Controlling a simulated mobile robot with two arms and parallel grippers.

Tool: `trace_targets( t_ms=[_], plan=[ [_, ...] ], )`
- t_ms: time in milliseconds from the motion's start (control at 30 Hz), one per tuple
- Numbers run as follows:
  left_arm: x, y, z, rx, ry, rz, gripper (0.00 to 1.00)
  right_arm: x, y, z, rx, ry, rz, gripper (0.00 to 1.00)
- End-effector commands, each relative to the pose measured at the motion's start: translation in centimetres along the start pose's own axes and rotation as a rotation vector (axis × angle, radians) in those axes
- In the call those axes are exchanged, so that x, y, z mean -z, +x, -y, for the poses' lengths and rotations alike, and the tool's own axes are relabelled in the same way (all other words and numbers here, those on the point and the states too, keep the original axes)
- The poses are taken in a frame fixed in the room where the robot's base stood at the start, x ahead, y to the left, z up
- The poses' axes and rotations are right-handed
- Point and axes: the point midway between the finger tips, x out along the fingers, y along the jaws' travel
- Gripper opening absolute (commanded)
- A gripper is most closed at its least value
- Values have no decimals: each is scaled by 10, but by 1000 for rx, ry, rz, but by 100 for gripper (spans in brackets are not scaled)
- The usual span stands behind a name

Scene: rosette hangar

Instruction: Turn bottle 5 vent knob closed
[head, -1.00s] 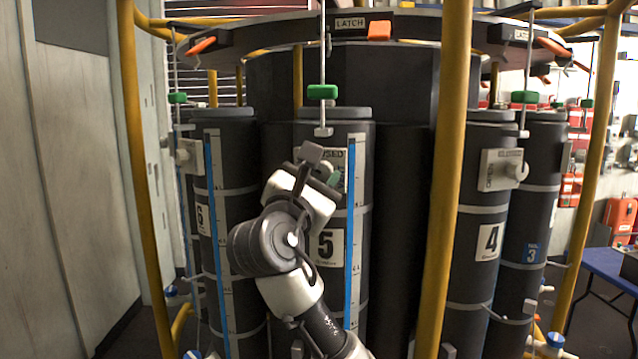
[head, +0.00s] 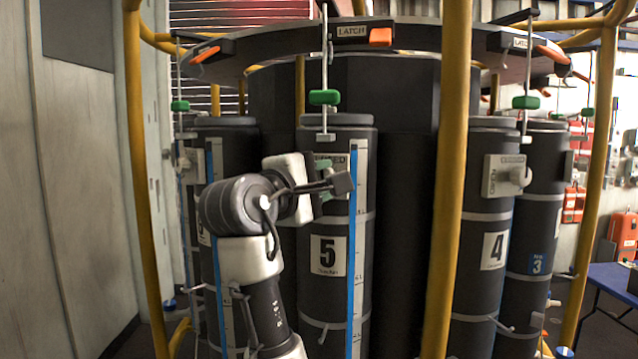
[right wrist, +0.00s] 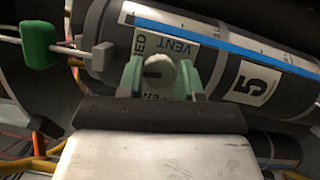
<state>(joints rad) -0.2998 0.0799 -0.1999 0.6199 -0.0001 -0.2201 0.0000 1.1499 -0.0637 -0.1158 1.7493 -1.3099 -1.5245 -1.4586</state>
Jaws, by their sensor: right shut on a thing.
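Bottle 5 (head: 327,282) is a dark upright cylinder with a number plate and a blue vertical strip. Its vent knob is hidden behind my right gripper (head: 322,172) in the head view. In the right wrist view the pale round vent knob (right wrist: 161,75) sits between the two green fingers of my right gripper (right wrist: 162,80), which is shut on it. The vent label (right wrist: 180,48) is partly covered by the fingers; "VENT" and parts of the words for closed and open show. The knob's exact setting cannot be told. My left gripper is not in view.
A yellow post (head: 447,190) stands just right of bottle 5, and another yellow post (head: 142,180) stands at left. Bottle 4 (head: 487,215) stands to the right. A green clamp (head: 323,97) on a rod hangs above bottle 5, under the ring with orange latches (head: 381,36).

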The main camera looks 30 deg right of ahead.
Motion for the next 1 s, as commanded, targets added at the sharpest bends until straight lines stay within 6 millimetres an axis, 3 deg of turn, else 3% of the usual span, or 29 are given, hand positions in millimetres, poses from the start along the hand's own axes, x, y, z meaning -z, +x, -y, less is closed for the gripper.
trace_targets(
  t_ms=[367, 900, 933, 1000],
  plan=[
    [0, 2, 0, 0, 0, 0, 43, 0, 0, 0, 60, 140, -1, 12],
    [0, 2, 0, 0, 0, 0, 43, 0, 0, 1, 69, 159, 0, 12],
    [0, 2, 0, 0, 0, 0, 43, 0, 0, 1, 69, 159, 0, 40],
    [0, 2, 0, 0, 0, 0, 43, 0, 0, 1, 69, 158, 0, 50]
  ],
)
